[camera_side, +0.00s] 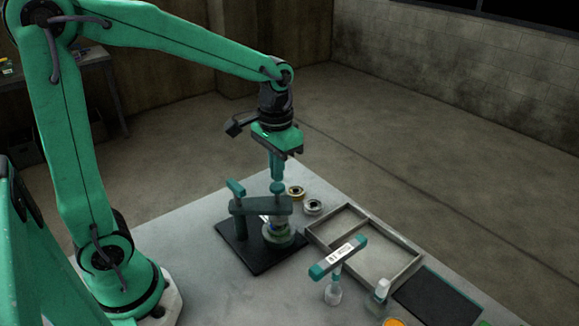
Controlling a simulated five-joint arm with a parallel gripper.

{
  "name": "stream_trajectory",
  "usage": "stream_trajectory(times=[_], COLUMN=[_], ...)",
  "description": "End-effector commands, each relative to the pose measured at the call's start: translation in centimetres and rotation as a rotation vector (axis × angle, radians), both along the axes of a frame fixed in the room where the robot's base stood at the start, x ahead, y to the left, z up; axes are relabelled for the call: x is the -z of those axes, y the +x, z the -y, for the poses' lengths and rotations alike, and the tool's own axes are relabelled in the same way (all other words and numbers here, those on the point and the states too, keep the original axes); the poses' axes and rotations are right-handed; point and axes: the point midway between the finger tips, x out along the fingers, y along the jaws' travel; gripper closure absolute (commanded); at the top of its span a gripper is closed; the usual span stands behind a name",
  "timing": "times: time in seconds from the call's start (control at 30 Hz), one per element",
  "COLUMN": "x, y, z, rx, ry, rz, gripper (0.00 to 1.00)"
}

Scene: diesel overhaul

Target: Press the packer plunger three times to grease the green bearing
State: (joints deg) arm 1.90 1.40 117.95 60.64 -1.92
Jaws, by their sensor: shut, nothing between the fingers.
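The packer stands on a black base plate (235,248), with a dark teal crossbar (250,207) over a round cup (277,238). The packer plunger (277,187) shows as a small teal cap above the crossbar. My gripper (276,176) points straight down, shut and empty, with its fingertips right at the plunger's cap. I cannot tell whether they touch it. The green bearing is not clearly made out; something greenish shows at the cup under the crossbar, partly hidden by it.
A grey divided tray (324,246) is to the right. A teal-and-white T-shaped tool (338,258), a small bottle (380,291) and a dark mat (437,298) lie nearer the front right.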

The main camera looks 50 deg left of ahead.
Motion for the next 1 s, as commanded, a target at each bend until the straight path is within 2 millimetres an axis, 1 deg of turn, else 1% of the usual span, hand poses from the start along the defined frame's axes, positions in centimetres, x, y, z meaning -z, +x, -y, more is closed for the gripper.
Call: stream_trajectory(times=[1.0], x=[2.7], y=[0.0], z=[0.0], rx=[0.0], ry=[0.0], rz=[-0.002], gripper=[1.0])
